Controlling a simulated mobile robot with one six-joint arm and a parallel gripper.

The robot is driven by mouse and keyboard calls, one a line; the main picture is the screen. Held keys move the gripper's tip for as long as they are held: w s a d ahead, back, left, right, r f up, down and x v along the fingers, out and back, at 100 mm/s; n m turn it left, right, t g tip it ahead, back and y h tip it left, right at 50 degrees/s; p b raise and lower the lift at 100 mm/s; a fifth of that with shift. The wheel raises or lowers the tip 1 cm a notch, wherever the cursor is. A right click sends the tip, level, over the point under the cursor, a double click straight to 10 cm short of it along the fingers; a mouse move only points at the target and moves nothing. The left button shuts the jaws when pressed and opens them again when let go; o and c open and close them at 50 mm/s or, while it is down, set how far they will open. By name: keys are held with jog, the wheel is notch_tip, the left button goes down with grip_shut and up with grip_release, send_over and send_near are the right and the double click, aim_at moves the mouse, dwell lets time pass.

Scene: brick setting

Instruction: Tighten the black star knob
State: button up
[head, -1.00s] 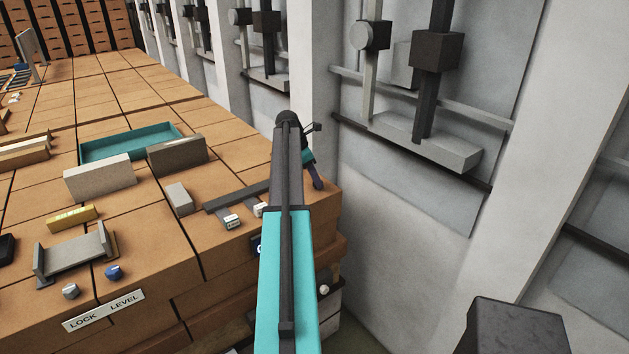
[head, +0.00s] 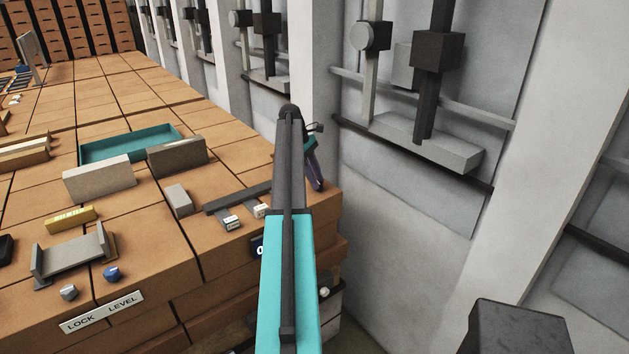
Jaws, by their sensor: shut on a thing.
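My gripper (head: 314,172) is at the right end of the brick bench (head: 225,265), mostly behind my own arm. Only a slim dark finger shows, pointing down by the bench's right edge. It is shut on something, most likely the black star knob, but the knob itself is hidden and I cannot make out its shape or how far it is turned.
On the bench stand a teal tray (head: 95,153), grey upright blocks, a grey cradle (head: 70,258), a grey knob (head: 69,292) and a blue knob (head: 112,273) above a LOCK LEVEL label (head: 100,312). A grey wall with brackets (head: 430,140) rises close on the right.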

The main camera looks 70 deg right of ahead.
dwell(0.4)
jog(key=o, duration=1)
jog(key=shift+o, duration=0.2)
jog(key=shift+r, duration=0.1)
